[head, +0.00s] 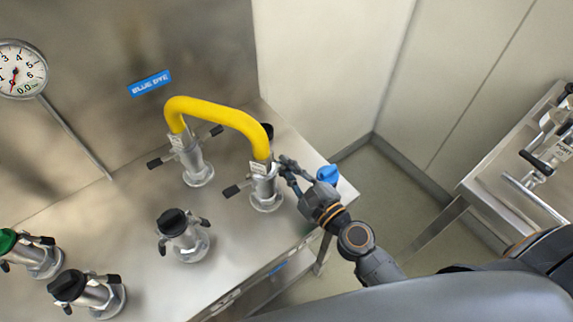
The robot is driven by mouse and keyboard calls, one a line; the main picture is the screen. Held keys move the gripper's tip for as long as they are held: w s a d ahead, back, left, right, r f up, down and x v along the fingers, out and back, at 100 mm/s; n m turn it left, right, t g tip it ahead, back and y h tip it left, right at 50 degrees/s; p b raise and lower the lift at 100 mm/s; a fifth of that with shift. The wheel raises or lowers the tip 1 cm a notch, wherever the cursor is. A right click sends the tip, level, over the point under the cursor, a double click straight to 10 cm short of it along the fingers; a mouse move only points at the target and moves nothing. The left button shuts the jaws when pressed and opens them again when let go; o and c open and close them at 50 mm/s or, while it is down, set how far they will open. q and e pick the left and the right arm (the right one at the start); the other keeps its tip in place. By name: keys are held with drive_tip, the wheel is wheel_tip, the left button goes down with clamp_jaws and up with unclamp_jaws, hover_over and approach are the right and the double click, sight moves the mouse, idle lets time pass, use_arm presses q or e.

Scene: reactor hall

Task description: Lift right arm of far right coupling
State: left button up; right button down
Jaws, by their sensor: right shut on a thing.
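The far right coupling (265,188) is a silver fitting standing on the steel bench, with the right end of a yellow hose (216,111) on top of it. Its left arm (231,191), with a black grip, sticks out to the left. My right gripper (287,168) comes in from the lower right and is shut on the right arm of this coupling, at the coupling's right side. The gripper's fingers hide most of that arm, so its angle is hard to tell. My left gripper is not in view.
The hose's other end sits on a second coupling (195,162) with both arms out. Black-capped couplings (183,237) (86,291) and a green-capped one (35,255) stand nearer. A blue part (328,174) is at the bench corner. A gauge (20,70) hangs upper left.

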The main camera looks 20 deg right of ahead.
use_arm(q)
drive_tip(key=shift+w+r, duration=0.1)
drive_tip(key=shift+w, duration=0.2)
use_arm(e)
drive_tip(key=shift+r+n, duration=0.15)
drive_tip(key=shift+n, duration=0.15)
drive_tip(key=n, duration=0.1)
drive_tip(key=r+n+p, duration=0.1)
drive_tip(key=d+n, duration=0.1)
drive_tip(key=n, duration=0.1)
drive_tip(key=shift+w+r+p, duration=0.2)
drive_tip(key=shift+r+p, duration=0.15)
drive_tip(key=n, duration=0.1)
drive_tip(key=r+n+p, duration=0.1)
drive_tip(key=shift+w+d+n, duration=0.1)
drive_tip(key=shift+n, duration=0.3)
use_arm(q)
drive_tip(key=shift+w+r+p, duration=0.1)
drive_tip(key=shift+r+p, duration=1.2)
drive_tip(key=shift+r, duration=1.3)
use_arm(e)
drive_tip(key=shift+r+n, duration=0.35)
drive_tip(key=shift+n, duration=0.5)
drive_tip(key=shift+r+n, duration=0.3)
drive_tip(key=shift+n, duration=0.55)
use_arm(q)
drive_tip(key=shift+a, duration=0.1)
